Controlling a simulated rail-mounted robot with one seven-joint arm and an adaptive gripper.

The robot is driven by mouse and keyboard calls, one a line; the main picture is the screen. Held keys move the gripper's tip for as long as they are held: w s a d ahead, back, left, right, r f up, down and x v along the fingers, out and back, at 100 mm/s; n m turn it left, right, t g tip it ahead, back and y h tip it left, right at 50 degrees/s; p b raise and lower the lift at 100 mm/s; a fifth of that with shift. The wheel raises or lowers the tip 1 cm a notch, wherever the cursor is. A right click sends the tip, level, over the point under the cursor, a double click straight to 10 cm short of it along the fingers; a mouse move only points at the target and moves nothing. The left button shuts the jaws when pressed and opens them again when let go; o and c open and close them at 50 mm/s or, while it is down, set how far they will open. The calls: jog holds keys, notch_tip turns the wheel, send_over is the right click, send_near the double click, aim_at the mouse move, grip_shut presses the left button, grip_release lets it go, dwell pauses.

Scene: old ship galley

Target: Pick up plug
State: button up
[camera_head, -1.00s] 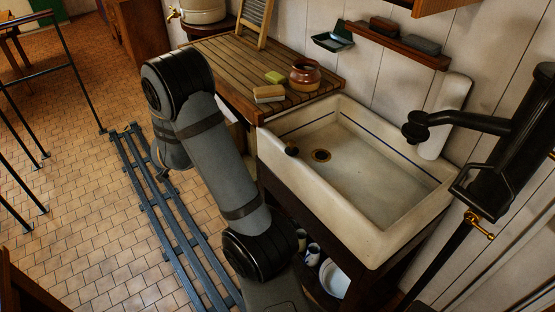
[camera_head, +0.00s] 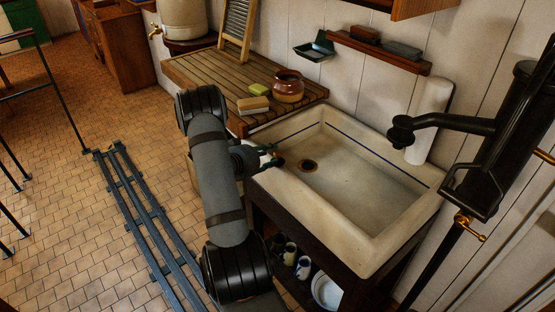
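The plug (camera_head: 277,162) is a small dark piece at the left rim of the white sink (camera_head: 375,255), near the back left corner. My gripper (camera_head: 271,158) reaches over this rim from the left, with its fingertips at the plug. A pale patch shows between the fingers, but the tips are too small to tell whether they are apart or closed on the plug. The brass-ringed drain (camera_head: 308,166) lies open in the basin, to the right of the plug.
A black pump (camera_head: 490,145) with its spout overhangs the sink's right side. The slatted wooden board (camera_head: 195,75) behind holds a brown pot (camera_head: 288,86), a brush (camera_head: 253,105) and a green sponge (camera_head: 260,89). Mugs (camera_head: 303,267) stand below the sink. The basin is empty.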

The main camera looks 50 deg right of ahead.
aim_at(276, 155)
jog(key=p+x, duration=0.1)
jog(key=x, duration=0.1)
jog(key=p+x, duration=0.1)
jog(key=x, duration=0.1)
jog(key=shift+s+d+f, duration=0.1)
jog(key=shift+d+f, duration=0.15)
jog(key=shift+f, duration=0.2)
jog(key=shift+a, duration=0.1)
jog(key=c, duration=0.8)
grip_shut()
